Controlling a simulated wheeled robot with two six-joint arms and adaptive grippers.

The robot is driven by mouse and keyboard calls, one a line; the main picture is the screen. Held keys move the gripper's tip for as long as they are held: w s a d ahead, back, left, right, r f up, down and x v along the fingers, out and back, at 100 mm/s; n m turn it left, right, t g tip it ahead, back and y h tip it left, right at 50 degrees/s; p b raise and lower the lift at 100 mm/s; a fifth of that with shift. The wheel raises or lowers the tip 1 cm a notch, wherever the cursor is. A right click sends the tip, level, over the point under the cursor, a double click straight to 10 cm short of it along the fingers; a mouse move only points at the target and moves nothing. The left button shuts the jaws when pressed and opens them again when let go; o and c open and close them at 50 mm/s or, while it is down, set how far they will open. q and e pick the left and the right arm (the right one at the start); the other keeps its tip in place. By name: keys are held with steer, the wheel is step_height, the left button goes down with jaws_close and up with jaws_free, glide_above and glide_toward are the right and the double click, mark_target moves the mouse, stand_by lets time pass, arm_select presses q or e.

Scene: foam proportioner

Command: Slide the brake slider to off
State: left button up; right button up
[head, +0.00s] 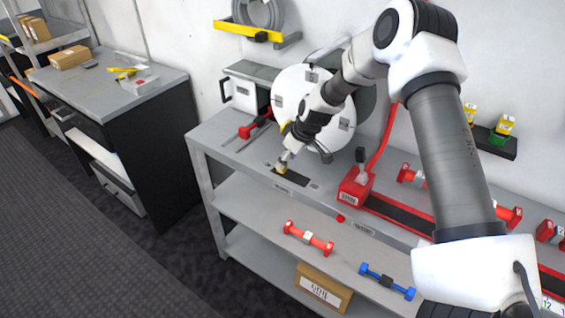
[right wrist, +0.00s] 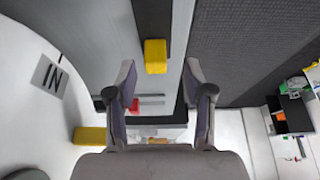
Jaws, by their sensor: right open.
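The brake slider appears to be the small yellow block (head: 281,168) at the left end of a dark slot (head: 293,178) in the grey bench top. In the right wrist view the yellow block (right wrist: 155,56) sits at the end of the dark slot (right wrist: 150,18), between and just beyond my fingertips. I cannot tell any slot marking. My left gripper is not in view.
A large white disc (head: 290,95) stands behind my right gripper, with a yellow part (right wrist: 90,136) near it. A red lever box (head: 355,187) is right of the slot, and a red-handled part (head: 250,130) is to the left. Red and blue dumbbell-shaped parts (head: 308,238) lie on the lower shelf.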

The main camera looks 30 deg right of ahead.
mark_target(296, 178)
steer(key=w+f, duration=0.1)
steer(key=f, duration=0.1)
steer(key=w+f, duration=0.2)
steer(key=shift+a, duration=0.1)
steer(key=shift+s+r, duration=0.3)
steer(key=shift+s, duration=0.05)
steer(key=shift+s+r, duration=0.15)
steer(key=shift+s, duration=0.1)
steer(key=c, duration=0.6)
jaws_close()
steer(key=shift+s, duration=0.3)
steer(key=s, duration=0.1)
steer(key=s+d+p, duration=0.1)
steer(key=shift+s+p, duration=0.3)
steer(key=s, duration=0.1)
steer(key=s+d, duration=0.1)
steer(key=shift+s, duration=0.3)
steer(key=shift+s+d+f, duration=0.15)
steer(key=shift+s+f, duration=0.05)
steer(key=shift+w, duration=0.1)
steer(key=shift+o, duration=2.2)
jaws_free()
steer(key=shift+f, duration=0.1)
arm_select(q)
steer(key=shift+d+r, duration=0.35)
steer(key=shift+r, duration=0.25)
arm_select(e)
steer(key=shift+o, duration=0.8)
steer(key=shift+w, duration=0.2)
